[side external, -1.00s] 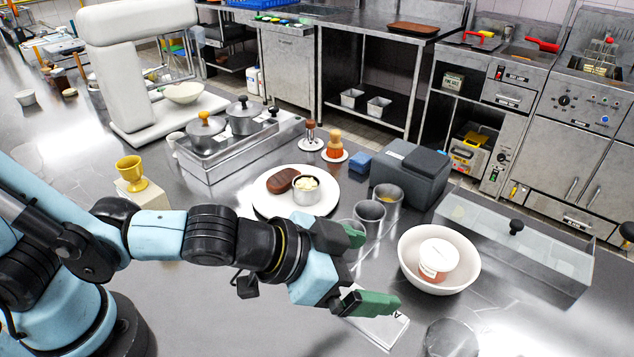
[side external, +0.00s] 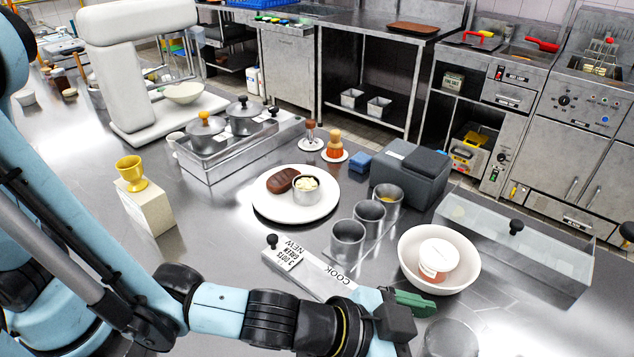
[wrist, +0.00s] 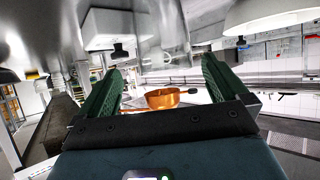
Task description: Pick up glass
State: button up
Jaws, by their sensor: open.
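A round, clear or shiny grey vessel (side external: 452,338), perhaps the glass, stands at the front edge of the side view, partly cut off. My gripper (side external: 422,320) is just left of it, low over the counter, apparently level. One green finger shows there; the other is hidden by the dark hand. In the wrist view my gripper (wrist: 162,68) has its two green fingers wide apart, with nothing clearly held. A pale, see-through shape (wrist: 162,30) shows between and above them; I cannot tell if it is the glass.
A white bowl (side external: 408,275) holding a tub (side external: 436,258) stands beyond my gripper. Metal cups (side external: 347,240) and a plate (side external: 265,207) stand further back. A labelled strip (side external: 318,272) lies behind the hand. A yellow goblet (side external: 131,172) stands on a block at left.

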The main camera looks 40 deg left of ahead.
aim_at(469, 348)
jog(key=shift+a+x, duration=0.25)
jog(key=shift+x, duration=2.75)
jog(key=shift+w+f, duration=0.1)
jog(key=shift+w, duration=0.05)
jog(key=shift+c, duration=0.2)
jog(key=c, duration=1.1)
jog(key=shift+c, duration=0.2)
jog(key=shift+r, duration=0.2)
